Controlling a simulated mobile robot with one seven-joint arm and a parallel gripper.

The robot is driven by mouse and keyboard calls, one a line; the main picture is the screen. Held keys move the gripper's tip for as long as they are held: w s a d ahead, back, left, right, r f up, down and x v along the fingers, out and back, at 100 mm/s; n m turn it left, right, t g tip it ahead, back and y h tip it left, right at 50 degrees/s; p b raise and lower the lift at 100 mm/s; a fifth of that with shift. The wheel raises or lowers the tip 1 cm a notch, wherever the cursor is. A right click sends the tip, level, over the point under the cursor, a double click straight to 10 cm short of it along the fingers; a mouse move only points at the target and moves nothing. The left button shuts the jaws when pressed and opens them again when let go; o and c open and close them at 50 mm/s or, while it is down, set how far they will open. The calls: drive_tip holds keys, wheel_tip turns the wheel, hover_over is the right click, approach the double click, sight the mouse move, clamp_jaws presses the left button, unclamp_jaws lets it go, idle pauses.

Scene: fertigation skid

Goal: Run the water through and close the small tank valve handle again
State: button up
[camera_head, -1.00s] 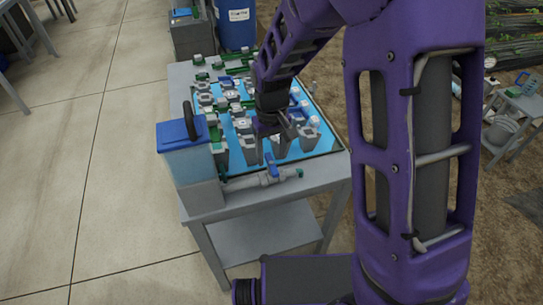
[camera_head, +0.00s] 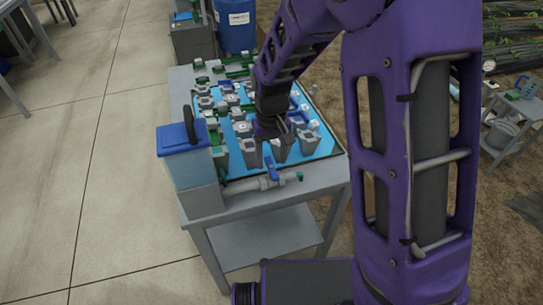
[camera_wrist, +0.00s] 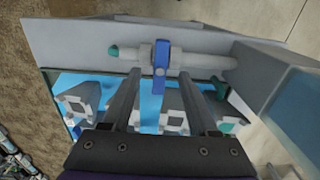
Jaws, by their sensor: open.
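The small tank valve handle (camera_head: 271,167) is a blue lever on the grey pipe at the table's front edge. It lies crosswise to the pipe, also in the wrist view (camera_wrist: 161,68). The small tank (camera_head: 188,160) has a blue lid and bluish clear walls, and stands left of the valve; its side shows at the right of the wrist view (camera_wrist: 296,105). My gripper (camera_head: 283,137) is open above the table, just behind the valve. In the wrist view the two fingers (camera_wrist: 160,78) appear on either side of the handle; contact cannot be told.
Several grey blocks with white tops (camera_head: 250,147) stand on the blue mat (camera_head: 322,148) behind the valve. The grey table (camera_head: 268,205) has a lower shelf. A blue barrel (camera_head: 236,25) stands behind, and a small trolley (camera_head: 517,110) is at right.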

sight(271, 167)
drive_tip(key=shift+f+b, duration=1.6)
drive_tip(key=shift+f, duration=0.7)
drive_tip(key=shift+c, duration=0.2)
clamp_jaws()
